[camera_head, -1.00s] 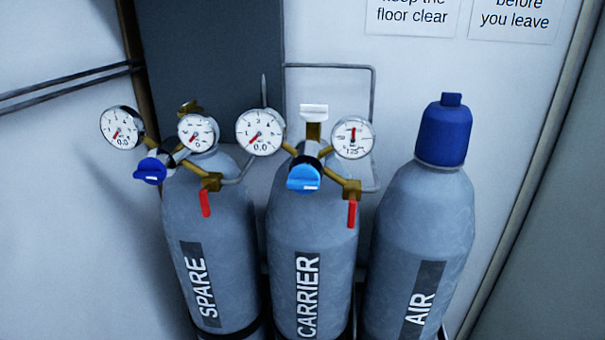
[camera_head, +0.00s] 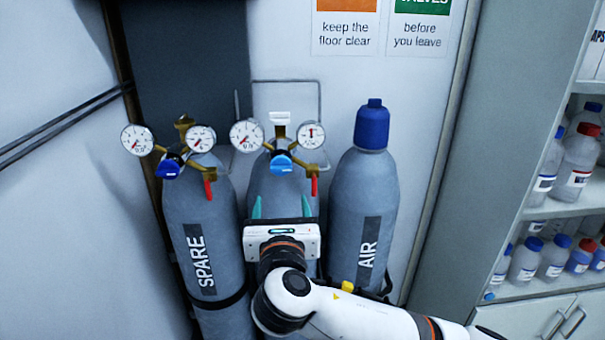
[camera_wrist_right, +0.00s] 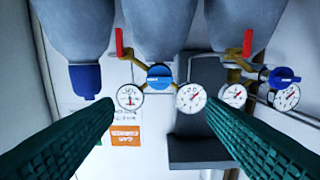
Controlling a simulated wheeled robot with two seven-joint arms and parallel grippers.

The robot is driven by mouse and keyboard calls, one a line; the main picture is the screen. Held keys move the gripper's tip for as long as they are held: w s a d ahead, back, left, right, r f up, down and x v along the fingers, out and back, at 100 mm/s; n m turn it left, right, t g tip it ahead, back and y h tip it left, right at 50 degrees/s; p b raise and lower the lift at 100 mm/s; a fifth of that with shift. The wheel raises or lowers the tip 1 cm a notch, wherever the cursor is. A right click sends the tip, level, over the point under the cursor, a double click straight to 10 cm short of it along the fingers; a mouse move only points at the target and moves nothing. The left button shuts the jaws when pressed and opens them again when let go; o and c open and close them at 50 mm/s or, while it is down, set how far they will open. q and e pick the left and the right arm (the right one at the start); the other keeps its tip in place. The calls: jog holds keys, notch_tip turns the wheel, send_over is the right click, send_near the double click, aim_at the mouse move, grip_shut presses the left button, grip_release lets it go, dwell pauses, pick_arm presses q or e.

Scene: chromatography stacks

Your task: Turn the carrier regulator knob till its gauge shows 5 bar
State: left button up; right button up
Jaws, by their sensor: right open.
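The carrier regulator has a light blue knob (camera_head: 281,164) on the middle cylinder (camera_head: 262,188). The knob also shows in the right wrist view (camera_wrist_right: 159,77). Its left gauge (camera_head: 247,135) has its needle at the low end, seemingly zero. Its right gauge (camera_head: 311,135) has its needle pointing up. In the right wrist view the picture is upside down. My right gripper (camera_head: 281,207) is open and empty, below the knob and in front of the cylinder, hiding its label. The knob lies between the fingers' lines of sight in the wrist view, apart from them. My left gripper is not in view.
The SPARE cylinder (camera_head: 197,220) with a dark blue knob (camera_head: 168,168) stands left, close by. The AIR cylinder (camera_head: 362,205) with a blue cap (camera_head: 372,125) stands right. A red lever (camera_head: 314,187) hangs right of the carrier knob. Shelves with bottles (camera_head: 577,160) are far right.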

aim_at(281, 170)
jog(key=w+p, duration=0.4)
jog(key=w, duration=0.8)
jog(key=shift+w, duration=0.1)
jog(key=shift+w+f, duration=0.1)
jog(key=shift+w, duration=0.25)
jog(key=shift+s, duration=0.1)
jog(key=shift+c, duration=0.7)
jog(key=c, duration=0.8)
jog(key=shift+c, duration=0.2)
